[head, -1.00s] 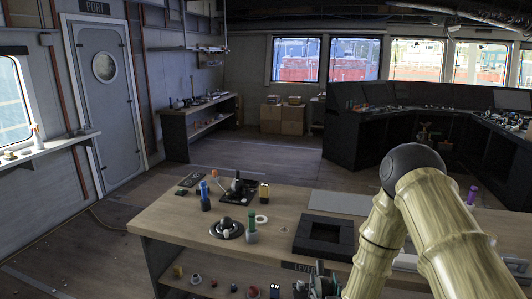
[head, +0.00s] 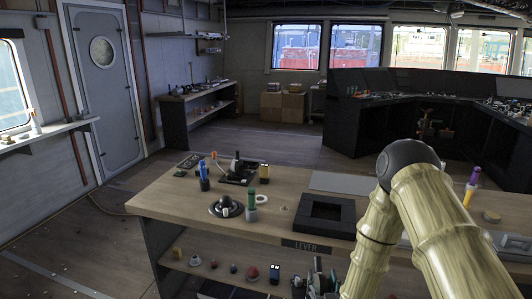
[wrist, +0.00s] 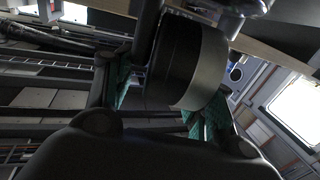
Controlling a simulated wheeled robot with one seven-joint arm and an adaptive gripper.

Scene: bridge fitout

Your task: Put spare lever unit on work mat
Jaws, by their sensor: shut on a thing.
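My gripper (wrist: 165,95) is shut, its green-lined fingers on either side of a dark, round-sided thing (wrist: 200,65). This seems to be the spare lever unit, but only its curved dark side shows clearly. In the head view my gripper (head: 316,284) is low at the bench's front, below the LEVER label (head: 306,246), and what it holds cannot be made out there. A flat grey sheet, seemingly the work mat (head: 335,182), lies bare on the bench top behind a black square frame (head: 327,214). My gripper is below and in front of it.
The wooden bench (head: 185,212) holds a black lever on a plate (head: 238,172), a dark round dish (head: 226,208), a green-handled tool (head: 251,202) and blue-handled tools (head: 203,174). The shelf below (head: 205,262) carries small parts. My arm covers part of the bench's right side.

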